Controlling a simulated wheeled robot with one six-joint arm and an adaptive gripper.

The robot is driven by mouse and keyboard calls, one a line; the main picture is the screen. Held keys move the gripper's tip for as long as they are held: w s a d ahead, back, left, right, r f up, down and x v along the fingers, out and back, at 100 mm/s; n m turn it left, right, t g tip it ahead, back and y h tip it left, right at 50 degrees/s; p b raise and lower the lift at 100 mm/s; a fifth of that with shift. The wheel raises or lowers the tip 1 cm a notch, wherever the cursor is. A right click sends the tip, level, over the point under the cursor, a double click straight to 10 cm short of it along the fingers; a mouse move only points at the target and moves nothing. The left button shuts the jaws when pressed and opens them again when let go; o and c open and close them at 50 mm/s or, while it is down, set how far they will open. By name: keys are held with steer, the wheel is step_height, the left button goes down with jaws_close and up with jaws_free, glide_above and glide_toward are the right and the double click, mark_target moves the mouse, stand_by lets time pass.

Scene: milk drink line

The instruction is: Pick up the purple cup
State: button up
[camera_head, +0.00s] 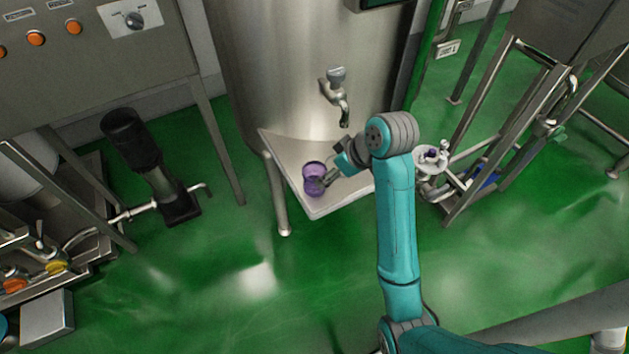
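The purple cup (313,170) stands on a light metal tray (345,192) in front of a large steel tank. My gripper (324,181) comes in from the right, with its fingertips at the cup's right side. The fingers overlap the cup's near right part in this view. They are small here, so I cannot tell whether they are closed on the cup or only beside it. The cup looks upright and appears to rest on the tray.
The steel tank (290,70) has a tap (340,100) above the tray, to the right of the cup. A control cabinet (90,70) with orange buttons is at the upper left. A black pump (150,165) stands below it. Metal frames and pipes fill the right. Green floor is open in front.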

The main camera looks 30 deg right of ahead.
mark_target(312, 170)
steer(key=x, duration=0.5)
steer(key=shift+w+a+f, duration=0.1)
steer(key=shift+f, duration=0.15)
steer(key=shift+a+x, duration=0.15)
steer(key=shift+x, duration=1.15)
steer(key=shift+a+x, duration=0.1)
steer(key=shift+x, duration=1.15)
steer(key=c, duration=1.1)
